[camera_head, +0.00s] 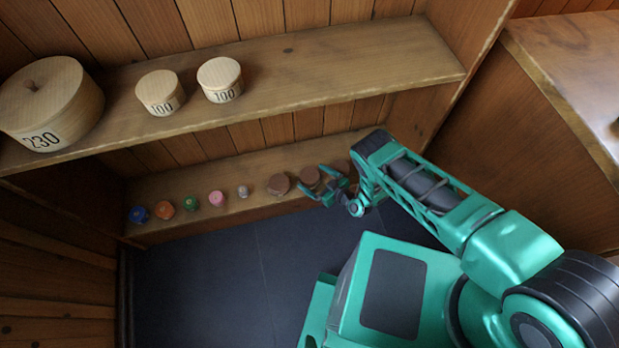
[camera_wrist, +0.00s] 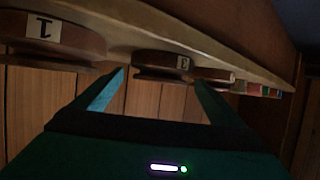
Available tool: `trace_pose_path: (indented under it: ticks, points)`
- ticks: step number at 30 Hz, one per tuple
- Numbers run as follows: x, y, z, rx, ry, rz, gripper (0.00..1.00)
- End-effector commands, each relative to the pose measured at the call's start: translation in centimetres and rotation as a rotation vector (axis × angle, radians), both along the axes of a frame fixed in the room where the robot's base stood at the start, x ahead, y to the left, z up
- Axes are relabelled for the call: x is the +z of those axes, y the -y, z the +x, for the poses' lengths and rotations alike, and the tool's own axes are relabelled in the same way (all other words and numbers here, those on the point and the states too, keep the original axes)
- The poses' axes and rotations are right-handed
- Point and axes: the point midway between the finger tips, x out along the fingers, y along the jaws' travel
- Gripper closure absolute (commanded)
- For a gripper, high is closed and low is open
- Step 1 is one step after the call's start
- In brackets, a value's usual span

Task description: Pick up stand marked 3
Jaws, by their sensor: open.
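The stand marked 3 (camera_wrist: 160,62) is a brown turned wooden spool with a pale label. It appears upside down in the wrist view, at top centre. In the head view it looks to be the middle brown spool (camera_head: 309,175) on the lower shelf. My gripper (camera_head: 313,181) is at this spool, in front of the shelf edge. In the wrist view my gripper (camera_wrist: 160,76) is open and empty, its fingertips near the left and right sides of the stand. I cannot tell whether they reach around it or touch it.
A brown spool marked 1 (camera_wrist: 55,38) stands on one side and another brown spool (camera_head: 279,184) close on the other. Small coloured spools, such as a pink one (camera_head: 217,198), continue left along the lower shelf (camera_head: 260,168). The upper shelf (camera_head: 300,75) overhangs, holding round wooden boxes.

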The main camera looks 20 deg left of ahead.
Motion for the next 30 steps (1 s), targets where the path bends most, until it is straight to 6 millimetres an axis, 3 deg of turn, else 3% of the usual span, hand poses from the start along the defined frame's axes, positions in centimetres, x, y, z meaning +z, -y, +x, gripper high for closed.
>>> trace_pose_path:
  ticks: [6, 16, 21, 30]
  points:
    - [-1.1, -2.2, 1.3, 0.000, 0.000, 0.002, 0.08]
    - [-1.3, -2.8, 1.5, -0.001, 0.000, 0.001, 0.08]
    - [-1.3, -2.8, 1.5, 0.000, 0.000, 0.001, 0.49]
    - [-1.2, -2.8, 1.5, 0.000, 0.000, 0.002, 0.50]
